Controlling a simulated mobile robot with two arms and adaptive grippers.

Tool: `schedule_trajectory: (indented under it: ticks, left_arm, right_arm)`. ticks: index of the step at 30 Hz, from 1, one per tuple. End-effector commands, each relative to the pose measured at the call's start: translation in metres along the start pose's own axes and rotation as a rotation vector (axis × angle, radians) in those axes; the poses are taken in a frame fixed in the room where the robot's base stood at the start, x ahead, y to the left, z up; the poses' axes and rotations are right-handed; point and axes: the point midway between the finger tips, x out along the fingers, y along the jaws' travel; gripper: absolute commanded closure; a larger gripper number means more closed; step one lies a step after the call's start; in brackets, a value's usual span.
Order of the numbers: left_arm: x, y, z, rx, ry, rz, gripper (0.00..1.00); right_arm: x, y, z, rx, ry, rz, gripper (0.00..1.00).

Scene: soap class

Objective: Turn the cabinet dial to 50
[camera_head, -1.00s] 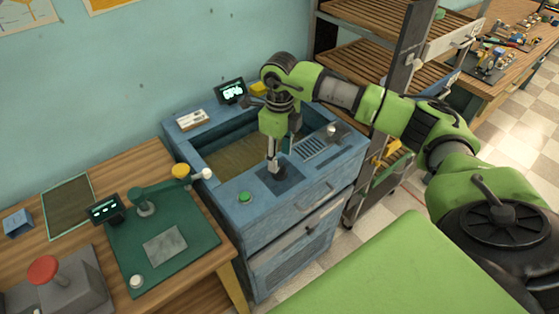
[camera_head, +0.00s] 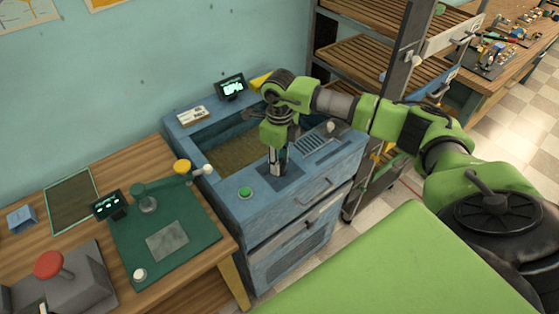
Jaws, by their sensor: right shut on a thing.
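The blue cabinet (camera_head: 262,210) stands in the middle, with an open recess in its top. My right gripper (camera_head: 278,172) points straight down over the dark square panel (camera_head: 289,178) on the cabinet's front top edge. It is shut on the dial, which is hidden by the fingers. A small display (camera_head: 231,88) at the cabinet's back is lit, but its figures are too small to read surely. My left gripper is not in view.
A green button (camera_head: 245,193) sits left of the dark panel, and a light knob (camera_head: 331,126) to the right. A wooden table (camera_head: 150,165) with a green mat (camera_head: 190,235) and red button (camera_head: 48,264) stands left. A slatted shelf (camera_head: 380,70) stands behind right.

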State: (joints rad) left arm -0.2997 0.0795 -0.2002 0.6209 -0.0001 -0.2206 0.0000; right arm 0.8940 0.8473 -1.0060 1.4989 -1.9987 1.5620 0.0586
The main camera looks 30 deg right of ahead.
Motion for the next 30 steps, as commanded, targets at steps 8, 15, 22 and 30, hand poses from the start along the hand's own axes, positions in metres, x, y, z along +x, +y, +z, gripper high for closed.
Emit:
schedule_trajectory:
  ticks: [8,15,22,30]
  left_arm:
    - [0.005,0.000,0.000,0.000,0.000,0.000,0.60]
    - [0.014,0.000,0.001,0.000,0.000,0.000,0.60]
    - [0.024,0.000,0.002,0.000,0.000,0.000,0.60]
    - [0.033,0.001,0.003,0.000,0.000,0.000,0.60]
  right_arm:
    - [0.001,0.000,0.000,0.066,-0.001,0.000,0.95]
    - [0.002,0.000,0.000,0.233,-0.001,0.000,0.95]
    - [0.001,0.000,0.001,0.449,-0.002,0.000,0.95]
    - [0.001,-0.001,0.001,0.706,-0.002,0.000,0.95]
